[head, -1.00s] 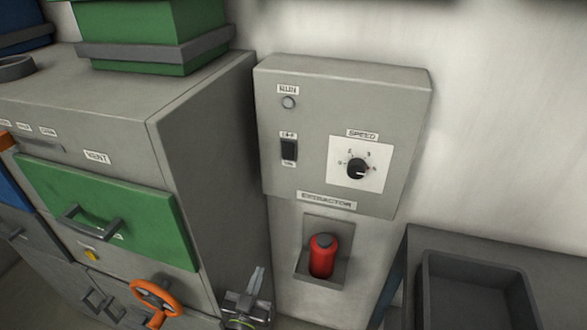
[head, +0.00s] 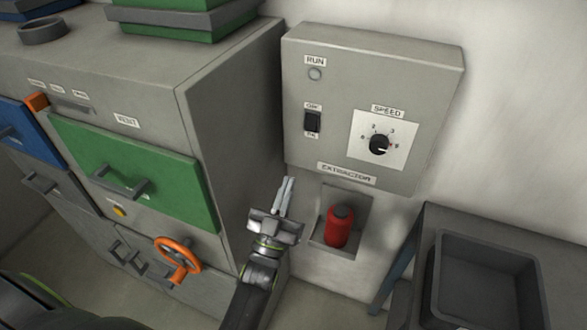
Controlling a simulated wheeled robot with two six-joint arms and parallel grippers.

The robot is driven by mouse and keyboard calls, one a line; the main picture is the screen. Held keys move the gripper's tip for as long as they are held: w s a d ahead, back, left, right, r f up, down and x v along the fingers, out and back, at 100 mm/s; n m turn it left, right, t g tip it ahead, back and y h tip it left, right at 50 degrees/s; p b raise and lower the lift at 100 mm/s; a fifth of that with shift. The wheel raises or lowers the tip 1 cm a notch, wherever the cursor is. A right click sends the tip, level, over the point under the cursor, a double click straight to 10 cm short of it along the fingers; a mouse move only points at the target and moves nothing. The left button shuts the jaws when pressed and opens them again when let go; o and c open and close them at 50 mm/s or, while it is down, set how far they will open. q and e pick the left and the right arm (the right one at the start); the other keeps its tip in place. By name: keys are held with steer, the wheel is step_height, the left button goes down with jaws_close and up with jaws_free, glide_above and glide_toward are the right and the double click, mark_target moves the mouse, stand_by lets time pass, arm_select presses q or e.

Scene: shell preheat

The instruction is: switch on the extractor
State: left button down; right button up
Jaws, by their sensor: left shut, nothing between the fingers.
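The extractor panel (head: 430,110) is a grey box on the wall, labelled EXTRACTOR at its bottom edge. A black rocker switch (head: 312,122) sits on its left part, between OFF above and a small label below. An unlit grey RUN lamp (head: 315,74) is above the switch. A black SPEED knob (head: 379,145) sits on a white dial at the right. My left gripper (head: 287,187) is shut and empty, fingers pointing up, below and left of the switch and apart from the panel. My right gripper is not in view.
A red cylinder (head: 339,228) stands in a recess under the panel. A grey cabinet with a green drawer (head: 150,180) and an orange handwheel (head: 178,259) stands left. A dark tray (head: 485,250) is at the lower right. The wall in front of the panel is clear.

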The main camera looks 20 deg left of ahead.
mark_target(310, 127)
arm_select(q)
steer(key=shift+w+d+r+p, duration=0.1)
steer(key=shift+w+r+p, duration=0.65)
steer(key=shift+w, duration=1.05)
steer(key=shift+w+r+p, duration=0.6)
steer(key=shift+w+r, duration=0.2)
steer(key=shift+w, duration=1.05)
steer(key=shift+w+d+r+p, duration=0.1)
steer(key=shift+w+r+p, duration=0.65)
steer(key=shift+w, duration=1.05)
steer(key=b, duration=0.3)
steer(key=shift+w+f+t+b, duration=0.3)
steer(key=shift+f+t+b, duration=0.05)
steer(key=shift+t, duration=0.05)
steer(key=shift+r+p, duration=0.3)
steer(key=shift+p, duration=0.1)
